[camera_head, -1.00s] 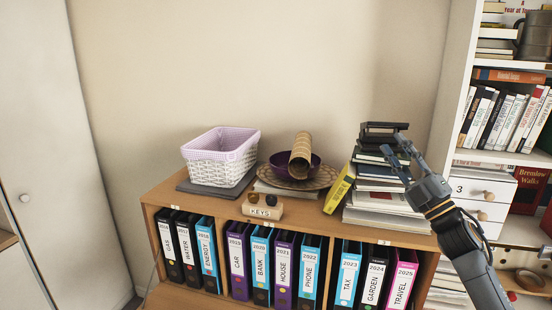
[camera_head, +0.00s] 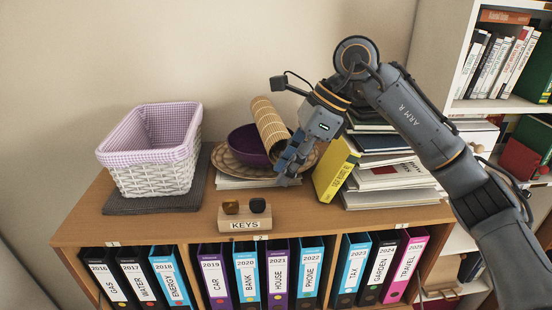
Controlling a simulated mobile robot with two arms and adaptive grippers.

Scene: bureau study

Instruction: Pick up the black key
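The black key (camera_head: 257,205) stands in the right part of the wooden key holder (camera_head: 244,221), which is labelled KEYS. Only its dark rounded head shows above the block. A brown key (camera_head: 231,207) stands beside it on the left. My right gripper (camera_head: 286,178) is above the shelf top, up and to the right of the black key, apart from it, with its fingers pointing down. The fingers overlap in this view, so their opening is unclear; I see nothing held. My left gripper is not in view.
A white basket (camera_head: 158,174) stands at left. A purple bowl (camera_head: 247,148), a rolled bamboo mat (camera_head: 269,124) and a woven plate (camera_head: 224,160) are behind the gripper. A yellow book (camera_head: 335,169) leans on stacked books (camera_head: 390,178) at right. Binders (camera_head: 247,276) fill the shelves below.

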